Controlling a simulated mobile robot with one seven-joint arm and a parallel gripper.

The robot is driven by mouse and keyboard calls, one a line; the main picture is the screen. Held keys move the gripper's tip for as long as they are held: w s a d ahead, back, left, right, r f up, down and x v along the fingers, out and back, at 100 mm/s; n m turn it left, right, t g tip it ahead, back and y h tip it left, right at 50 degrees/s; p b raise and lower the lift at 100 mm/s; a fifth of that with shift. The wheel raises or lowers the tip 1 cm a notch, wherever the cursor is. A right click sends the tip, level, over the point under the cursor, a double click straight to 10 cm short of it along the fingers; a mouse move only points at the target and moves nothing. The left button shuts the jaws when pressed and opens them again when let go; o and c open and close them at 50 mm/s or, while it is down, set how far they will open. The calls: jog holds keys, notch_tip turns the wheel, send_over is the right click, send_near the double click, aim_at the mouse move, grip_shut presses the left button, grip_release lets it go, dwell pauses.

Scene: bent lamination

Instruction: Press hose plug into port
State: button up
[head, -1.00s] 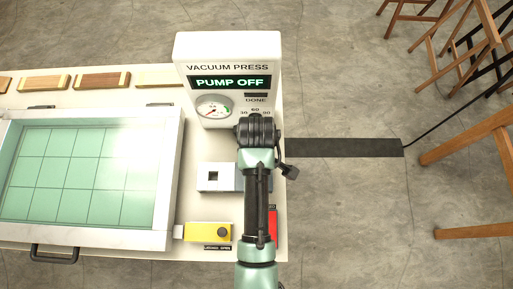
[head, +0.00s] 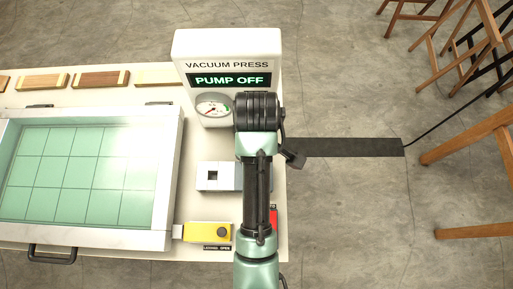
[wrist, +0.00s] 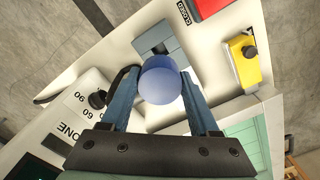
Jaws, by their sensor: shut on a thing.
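My gripper (wrist: 162,84) is shut on a round blue piece, seemingly the hose plug (wrist: 160,78), in the wrist view. The plug's far end is hidden. A pale grey block with a dark square opening (head: 212,175) sits on the white bench in the head view, left of my arm. The wrist view shows grey blocks (wrist: 155,37) beyond the plug, partly covered by it. I cannot tell which opening is the port, or whether the plug touches anything. In the head view my arm hides the fingers and the plug.
The vacuum press console (head: 228,58) reads PUMP OFF. A white-framed panel with a green grid (head: 70,165) lies left. A yellow lever block (head: 207,232) and a red part (head: 273,215) lie nearer. Wooden stools (head: 478,140) stand on the floor at right.

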jog(key=shift+f+b, duration=0.5)
jog(key=shift+f, duration=1.3)
jog(key=shift+a, duration=0.1)
jog(key=a+p, duration=0.2)
jog(key=a, duration=0.9)
jog(key=shift+a, duration=0.4)
jog(key=shift+f, duration=0.1)
jog(key=shift+f, duration=0.75)
jog(key=shift+f+b, duration=1.2)
jog(key=shift+f, duration=0.75)
dwell(1.8)
